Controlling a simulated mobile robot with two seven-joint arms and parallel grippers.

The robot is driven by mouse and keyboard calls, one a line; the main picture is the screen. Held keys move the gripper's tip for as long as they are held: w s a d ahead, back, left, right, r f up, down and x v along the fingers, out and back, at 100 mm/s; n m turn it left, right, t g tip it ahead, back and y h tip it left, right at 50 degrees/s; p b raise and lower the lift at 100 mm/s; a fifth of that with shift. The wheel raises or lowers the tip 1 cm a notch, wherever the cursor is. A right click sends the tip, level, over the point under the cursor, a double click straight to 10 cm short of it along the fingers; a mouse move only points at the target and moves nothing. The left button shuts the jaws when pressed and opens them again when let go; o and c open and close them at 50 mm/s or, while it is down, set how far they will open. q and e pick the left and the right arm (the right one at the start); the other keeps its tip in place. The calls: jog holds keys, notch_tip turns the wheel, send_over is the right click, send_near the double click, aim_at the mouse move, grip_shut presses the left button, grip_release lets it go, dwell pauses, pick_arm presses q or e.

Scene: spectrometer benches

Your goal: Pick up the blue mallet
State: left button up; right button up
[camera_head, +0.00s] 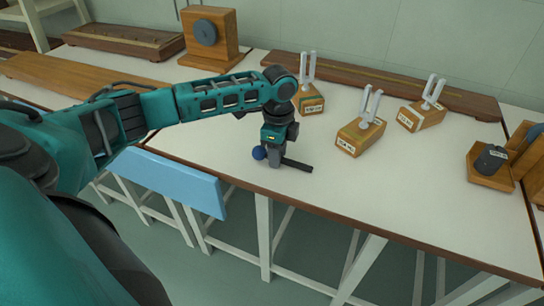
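The blue mallet lies near the front edge of the white bench top, with a round blue head (258,153) and a dark handle (298,165) pointing right. My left gripper (274,160) points down over the mallet, with its fingers at the handle just right of the head. The fingers cover part of the handle. From this angle the gap between them does not show, so I cannot tell whether they grip it. My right gripper is not in view.
Several tuning forks on wooden boxes (361,136) stand behind and right of the mallet. A wooden block with a dark cylinder (491,166) is at the far right. A light-blue panel (172,182) hangs at the front edge, left.

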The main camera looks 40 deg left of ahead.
pick_arm(q)
grip_shut()
